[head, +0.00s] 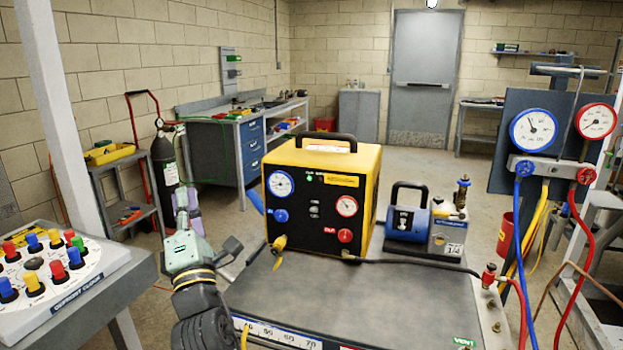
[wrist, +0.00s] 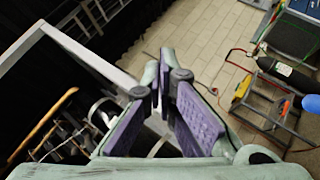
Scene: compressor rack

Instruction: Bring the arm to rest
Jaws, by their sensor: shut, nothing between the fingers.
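My gripper (head: 184,203) is to the left of the yellow machine in the head view, with the arm rising from the lower edge. It points up and away from me, above the gap between the grey work surface and the left-hand stand. In the wrist view my gripper (wrist: 165,72) shows purple finger pads with the tips together. Nothing is held between them. It appears apart from the things around it.
A yellow machine (head: 368,170) with gauges and a blue pump (head: 408,217) stand on the grey work surface (head: 390,300). A panel of coloured knobs (head: 50,272) is at left. A gauge manifold (head: 548,168) with hoses is at right. Open floor (head: 440,170) lies behind.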

